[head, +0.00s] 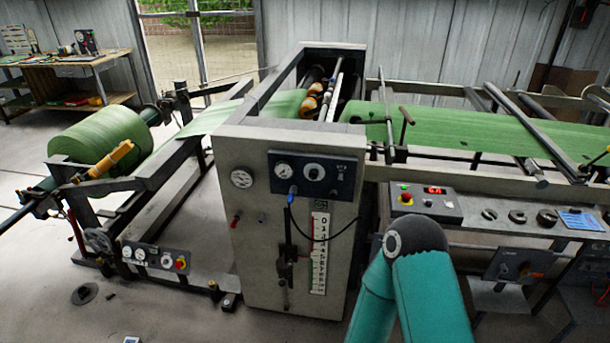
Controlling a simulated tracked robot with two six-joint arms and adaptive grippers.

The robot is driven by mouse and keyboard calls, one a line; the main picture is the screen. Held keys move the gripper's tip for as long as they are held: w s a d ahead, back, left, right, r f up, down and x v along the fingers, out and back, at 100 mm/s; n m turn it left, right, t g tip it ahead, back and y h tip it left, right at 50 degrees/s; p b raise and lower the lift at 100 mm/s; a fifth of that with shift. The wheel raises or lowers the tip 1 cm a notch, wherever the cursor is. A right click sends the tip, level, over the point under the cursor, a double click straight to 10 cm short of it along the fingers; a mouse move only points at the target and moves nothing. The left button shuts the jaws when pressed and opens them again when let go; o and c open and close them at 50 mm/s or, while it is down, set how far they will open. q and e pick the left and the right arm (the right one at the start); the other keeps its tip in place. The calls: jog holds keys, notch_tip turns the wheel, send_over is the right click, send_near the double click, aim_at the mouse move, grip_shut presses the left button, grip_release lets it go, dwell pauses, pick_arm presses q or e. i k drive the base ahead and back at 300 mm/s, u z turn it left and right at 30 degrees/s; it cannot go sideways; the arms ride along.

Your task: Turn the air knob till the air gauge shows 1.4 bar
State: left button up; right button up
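A grey machine cabinet stands in the middle of the head view. A blue knob (292,190) sits at the panel's lower edge. A larger white gauge (241,178) is on the cabinet face to the left. A low panel at the left (154,259) also has several small round dials. I cannot tell which is the air gauge or air knob, and no reading is legible. Neither gripper is in view.
My teal arm link fills the lower right foreground. A control console (475,207) with a red display and several knobs stands at the right. A green roll (100,138) is at the left, and a workbench (65,70) stands behind. The floor at lower left is mostly open.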

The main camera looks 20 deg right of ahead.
aim_at(314, 173)
jog(key=i, duration=0.95)
jog(key=z, duration=0.05)
